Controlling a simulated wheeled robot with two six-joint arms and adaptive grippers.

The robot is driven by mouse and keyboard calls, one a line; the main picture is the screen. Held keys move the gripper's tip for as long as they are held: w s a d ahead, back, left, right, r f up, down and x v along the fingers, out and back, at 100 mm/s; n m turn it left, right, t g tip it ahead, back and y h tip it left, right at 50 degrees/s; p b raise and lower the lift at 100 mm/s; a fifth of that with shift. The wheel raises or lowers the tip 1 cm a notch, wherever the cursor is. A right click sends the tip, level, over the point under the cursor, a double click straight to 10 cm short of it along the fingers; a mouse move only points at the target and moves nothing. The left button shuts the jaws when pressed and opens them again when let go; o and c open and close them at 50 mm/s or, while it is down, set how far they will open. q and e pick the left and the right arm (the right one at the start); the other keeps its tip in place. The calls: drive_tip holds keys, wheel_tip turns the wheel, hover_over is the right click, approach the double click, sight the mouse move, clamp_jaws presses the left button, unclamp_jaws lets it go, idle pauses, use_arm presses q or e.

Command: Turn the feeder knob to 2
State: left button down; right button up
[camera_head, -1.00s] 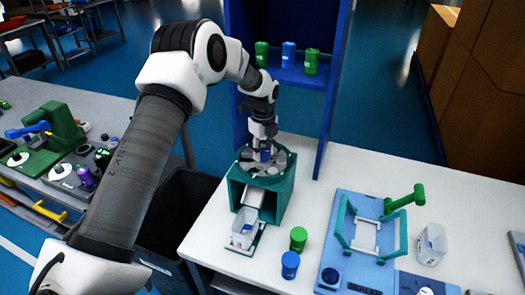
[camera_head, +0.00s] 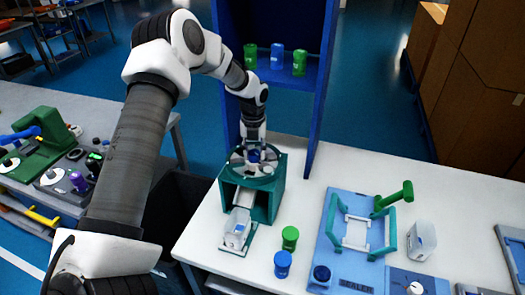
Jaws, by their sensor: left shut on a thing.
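The green feeder (camera_head: 266,203) stands near the back left of the white table, with a round grey dial plate (camera_head: 236,160) on top. The blue feeder knob (camera_head: 254,156) sits in the middle of the plate. My left gripper (camera_head: 253,150) points straight down from above and is shut on the knob. The gripper covers most of the knob, and the dial's numbers are too small to read. A clear container (camera_head: 237,225) stands on the feeder's front ledge below the chute. My right gripper is not in view.
A green jar (camera_head: 290,237) and a blue jar (camera_head: 283,263) stand in front of the feeder. A blue sealer board (camera_head: 335,262) with a green-handled frame lies to the right, beside another clear container (camera_head: 421,240). A blue shelf (camera_head: 318,110) rises behind.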

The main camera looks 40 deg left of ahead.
sight(254, 152)
use_arm(q)
drive_tip(key=shift+s+d+f, duration=0.1)
drive_tip(key=shift+s+f, duration=0.2)
drive_tip(key=shift+f, duration=0.05)
drive_tip(key=c, duration=0.7)
unclamp_jaws()
drive_tip(key=shift+w+r, duration=0.1)
drive_tip(key=shift+w, duration=0.1)
drive_tip(key=shift+r, duration=0.1)
drive_tip(key=shift+r, duration=0.3)
wheel_tip(254, 152, up, 11)
drive_tip(key=shift+r, duration=0.1)
